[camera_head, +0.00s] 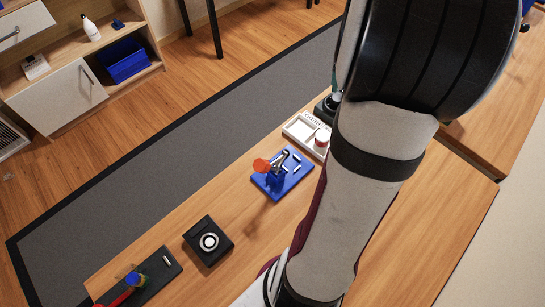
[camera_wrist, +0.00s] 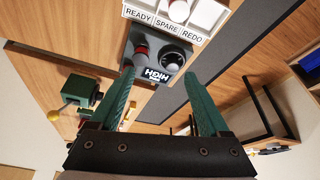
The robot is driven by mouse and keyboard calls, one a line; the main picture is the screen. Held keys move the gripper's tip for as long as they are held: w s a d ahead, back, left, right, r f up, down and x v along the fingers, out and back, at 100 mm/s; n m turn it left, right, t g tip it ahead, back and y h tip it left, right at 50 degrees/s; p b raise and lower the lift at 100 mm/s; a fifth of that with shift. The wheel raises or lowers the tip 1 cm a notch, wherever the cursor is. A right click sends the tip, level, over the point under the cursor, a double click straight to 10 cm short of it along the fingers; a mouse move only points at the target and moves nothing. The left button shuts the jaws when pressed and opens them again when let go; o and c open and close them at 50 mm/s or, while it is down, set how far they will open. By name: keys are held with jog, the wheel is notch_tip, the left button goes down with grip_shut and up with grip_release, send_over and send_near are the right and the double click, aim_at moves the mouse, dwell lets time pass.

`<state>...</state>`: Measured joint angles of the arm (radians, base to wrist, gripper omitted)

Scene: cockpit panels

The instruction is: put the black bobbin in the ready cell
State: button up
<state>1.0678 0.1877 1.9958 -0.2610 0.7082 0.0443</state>
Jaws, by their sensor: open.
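A white tray (camera_wrist: 207,30) with cells labelled READY, SPARE and REDO is at the top of the wrist view, cut off by the frame edge. A pale round thing (camera_wrist: 178,10) shows at the SPARE cell; what I see of READY looks empty.
A green device (camera_wrist: 80,95) is at left. Along the table are a blue stand (camera_head: 275,182), a black box with a white ring (camera_head: 222,239) and a black tray (camera_head: 164,275).

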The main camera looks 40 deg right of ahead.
jog(key=w+a+r+n+y, duration=0.1)
jog(key=a+n+y, duration=0.1)
jog(key=a, duration=1.3)
jog(key=w+a+r+n+y, duration=0.1)
jog(key=a+n, duration=0.3)
jog(key=a, duration=1.1)
jog(key=shift+a+r+y, duration=0.25)
jog(key=shift+y, duration=0.35)
jog(key=shift+o, duration=0.5)
jog(key=s+a+n+g+y, duration=0.1)
jog(key=s+a+n, duration=0.1)
jog(key=s+a, duration=0.6)
jog(key=shift+a+f+n+g, duration=0.3)
jog(key=shift+a+f, duration=0.1)
jog(key=shift+a, duration=0.25)
